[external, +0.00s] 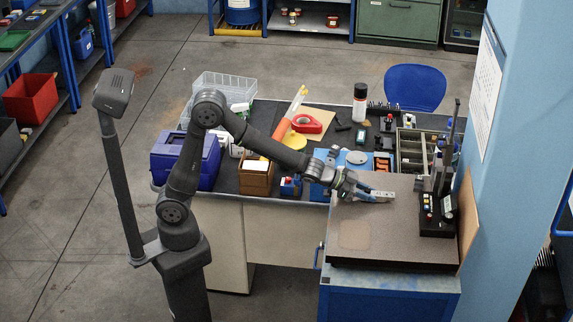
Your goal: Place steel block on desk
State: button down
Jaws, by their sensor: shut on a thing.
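My gripper (366,192) is at the end of the outstretched arm, over the back left part of the speckled work surface on the blue cabinet. It is shut on the steel block (382,195), a small light-grey bar that points to the right from the jaws. I cannot tell whether the block touches the surface or hangs just above it. The desk (263,121) has a dark top and stands behind and left of the speckled surface (390,243). The block's near end is hidden by the jaws.
A black instrument with a column (438,205) stands right of the block. The speckled surface's front is clear.

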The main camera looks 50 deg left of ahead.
jog(key=shift+f, duration=0.1)
jog(key=c, duration=1.1)
grip_release()
jog(key=shift+r, duration=0.2)
jog(key=v, duration=1.1)
jog(key=shift+s+a+r, duration=0.1)
jog(key=shift+s+a, duration=0.05)
jog(key=shift+o, duration=0.3)
jog(key=shift+s+a+r, duration=0.1)
jog(key=shift+s+a, duration=0.1)
